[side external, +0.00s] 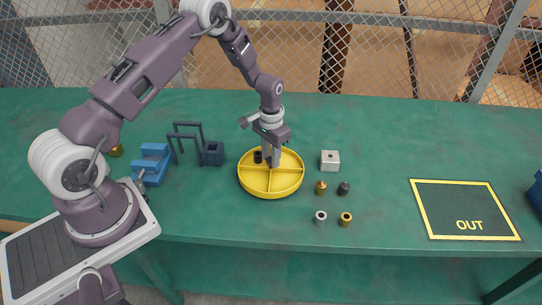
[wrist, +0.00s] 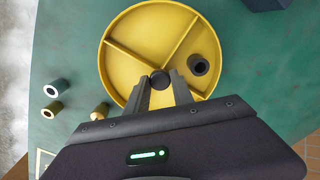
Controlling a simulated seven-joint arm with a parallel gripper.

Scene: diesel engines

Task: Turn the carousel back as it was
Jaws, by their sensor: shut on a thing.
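The carousel (side external: 270,191) is a round yellow tray with raised dividers, lying flat on the green bench. It also fills the upper middle of the wrist view (wrist: 140,40). A dark round knob (wrist: 160,77) stands at its middle, where the dividers meet. My gripper (side external: 271,162) points down over the carousel, its fingers (wrist: 163,86) shut on the knob from both sides. A black hollow bush (wrist: 199,66) stands in one compartment, right of the fingers in the wrist view; in the side view it is left of them (side external: 258,156). The fingers partly hide the near compartments.
A silver block (side external: 330,160) stands right of the carousel. Small brass (side external: 321,187), dark (side external: 344,188) and ring-shaped parts (side external: 320,217) lie nearby. A blue vise (side external: 150,165) and a dark frame (side external: 187,133) stand left. The OUT mat (side external: 440,205) is bare.

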